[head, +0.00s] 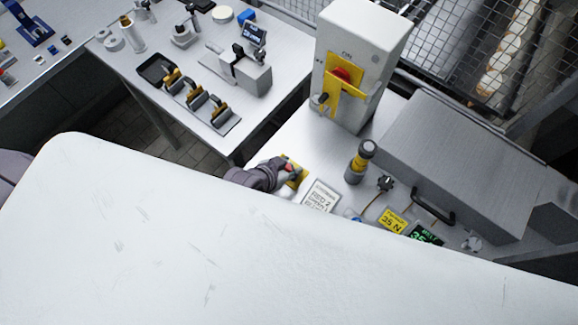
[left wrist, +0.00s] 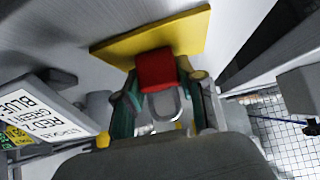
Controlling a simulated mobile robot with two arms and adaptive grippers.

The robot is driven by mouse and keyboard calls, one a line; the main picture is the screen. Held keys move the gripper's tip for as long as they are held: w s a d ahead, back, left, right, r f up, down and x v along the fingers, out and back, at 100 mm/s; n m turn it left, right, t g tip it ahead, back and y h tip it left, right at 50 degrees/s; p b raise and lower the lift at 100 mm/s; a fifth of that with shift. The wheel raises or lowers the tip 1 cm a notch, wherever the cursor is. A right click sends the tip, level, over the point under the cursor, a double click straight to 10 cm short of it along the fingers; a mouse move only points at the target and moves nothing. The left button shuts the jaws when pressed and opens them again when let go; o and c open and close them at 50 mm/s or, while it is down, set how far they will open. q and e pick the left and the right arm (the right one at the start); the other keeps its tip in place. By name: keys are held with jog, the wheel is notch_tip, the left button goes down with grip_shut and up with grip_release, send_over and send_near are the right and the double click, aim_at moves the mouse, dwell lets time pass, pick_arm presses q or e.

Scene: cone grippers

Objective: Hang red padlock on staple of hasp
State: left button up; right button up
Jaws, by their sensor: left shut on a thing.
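The red padlock (left wrist: 157,70) shows in the left wrist view as a red block with a grey metal shackle pointing toward my gripper's palm. My left gripper (head: 287,172) is shut on it, with a finger on each side. In the head view the padlock is a small red patch (head: 288,168), mostly covered by the gripper. A yellow plate (left wrist: 150,38) is right behind the padlock; whether they touch is unclear. A white switch box (head: 359,65) has a yellow plate with a red knob and a yellow bar; I cannot clearly make out the hasp's staple.
A label card (head: 321,197) lies right of the gripper. A yellow-and-grey cylinder (head: 359,161) and a large grey case (head: 465,165) stand farther right. A tray of several padlock-like pieces (head: 219,119) is on the left table. The head view's lower part is blocked.

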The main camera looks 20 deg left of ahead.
pick_arm(q)
jog(key=shift+r, duration=0.5)
notch_tip(320, 180, up, 2)
jog(key=shift+r+b, duration=0.25)
jog(key=shift+b, duration=0.05)
jog(key=s+d+r+b, duration=0.1)
jog(key=s+d+r, duration=0.6)
jog(key=s+d, duration=0.1)
jog(key=shift+d+r+b, duration=0.25)
jog(key=shift+r+b, duration=0.05)
jog(key=shift+b, duration=0.05)
jog(key=shift+w, duration=0.1)
